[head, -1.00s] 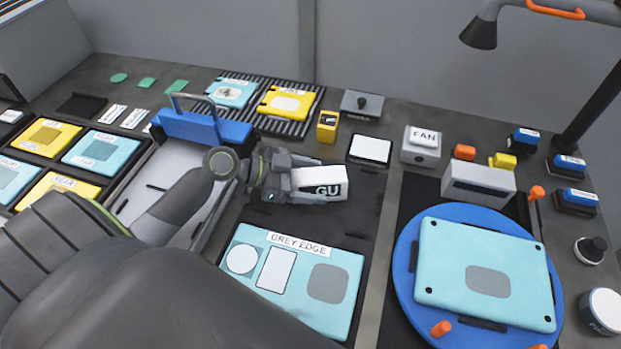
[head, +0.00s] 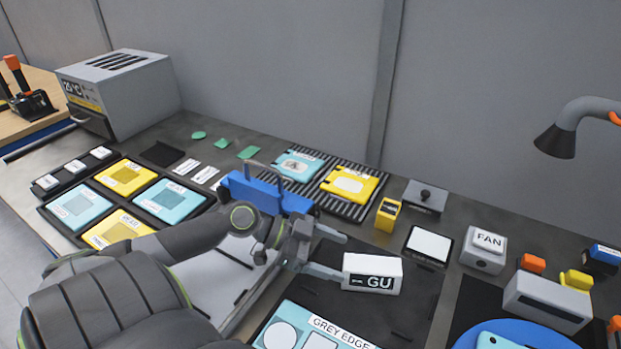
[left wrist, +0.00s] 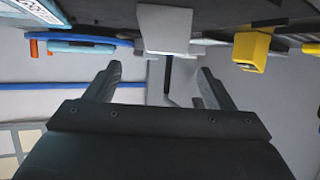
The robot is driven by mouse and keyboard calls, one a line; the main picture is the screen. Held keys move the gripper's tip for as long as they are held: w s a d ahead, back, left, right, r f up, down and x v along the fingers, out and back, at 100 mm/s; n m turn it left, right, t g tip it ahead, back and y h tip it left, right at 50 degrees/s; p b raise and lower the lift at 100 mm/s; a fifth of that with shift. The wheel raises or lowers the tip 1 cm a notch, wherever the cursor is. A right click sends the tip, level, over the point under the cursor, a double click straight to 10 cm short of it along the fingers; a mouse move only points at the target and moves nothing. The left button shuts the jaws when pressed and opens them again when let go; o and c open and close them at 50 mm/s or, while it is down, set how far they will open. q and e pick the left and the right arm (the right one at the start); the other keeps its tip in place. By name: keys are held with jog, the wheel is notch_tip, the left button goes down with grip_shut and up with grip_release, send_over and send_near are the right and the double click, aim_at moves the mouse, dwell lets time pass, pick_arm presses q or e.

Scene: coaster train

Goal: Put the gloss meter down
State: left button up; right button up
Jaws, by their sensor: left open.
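The gloss meter is a white block (head: 372,274) with a black face marked GU. It sits on the dark mat (head: 395,312) in the middle of the table, level and clear of the panels. My left gripper (head: 333,256) is just to its left, with its jaws open and empty. The lower finger's tip looks very close to the meter's left end; I cannot tell if they touch. In the left wrist view, a pale block (left wrist: 165,30), apparently the meter, lies beyond the open fingertips (left wrist: 158,80). My right gripper is not in view.
A cyan panel labelled GREY EDGE (head: 305,330) lies in front of the meter. A white-topped pad (head: 429,245), a yellow block (head: 388,215) and a FAN box (head: 484,250) stand behind and right. A blue-handled piece (head: 265,194) is behind my left arm.

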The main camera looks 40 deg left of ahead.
pick_arm(q)
jog(key=shift+p+v, duration=0.4)
jog(key=shift+v, duration=2)
